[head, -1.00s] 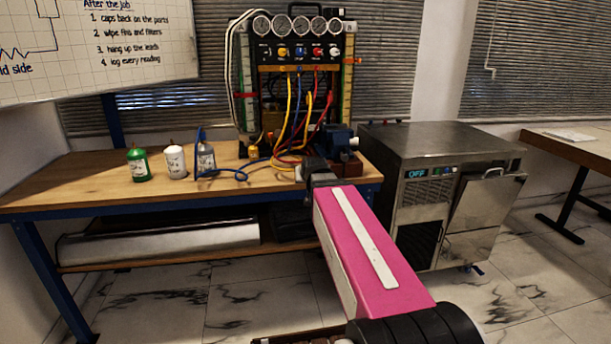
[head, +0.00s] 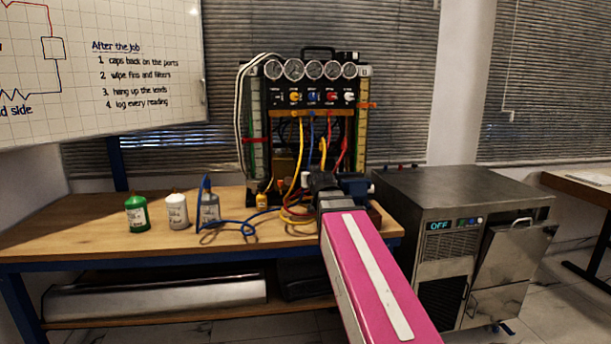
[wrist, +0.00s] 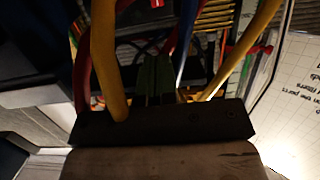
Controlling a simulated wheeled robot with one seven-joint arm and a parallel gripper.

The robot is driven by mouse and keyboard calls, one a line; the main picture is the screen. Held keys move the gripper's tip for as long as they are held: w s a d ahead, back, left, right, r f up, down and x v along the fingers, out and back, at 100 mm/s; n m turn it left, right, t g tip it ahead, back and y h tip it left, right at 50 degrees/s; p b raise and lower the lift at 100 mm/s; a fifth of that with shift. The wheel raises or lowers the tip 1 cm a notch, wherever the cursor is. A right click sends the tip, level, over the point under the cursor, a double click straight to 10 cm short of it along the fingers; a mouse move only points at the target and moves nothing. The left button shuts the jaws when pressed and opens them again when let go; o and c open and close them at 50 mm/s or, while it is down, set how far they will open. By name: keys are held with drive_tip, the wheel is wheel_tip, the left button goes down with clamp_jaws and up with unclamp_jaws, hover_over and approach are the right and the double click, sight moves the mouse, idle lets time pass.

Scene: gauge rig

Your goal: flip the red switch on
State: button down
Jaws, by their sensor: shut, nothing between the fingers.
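My gripper (head: 321,181) is in front of the rig's lower part, below and apart from the knobs, and covers some hoses. In the wrist view my gripper (wrist: 156,77) appears shut and empty among hoses. A yellow hose (wrist: 108,60) passes close to it.
A steel cabinet (head: 420,189) with a lit OFF display (head: 438,226) and tiny coloured controls stands right of the bench (head: 90,242).

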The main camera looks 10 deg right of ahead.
drive_tip(key=x, duration=1.4)
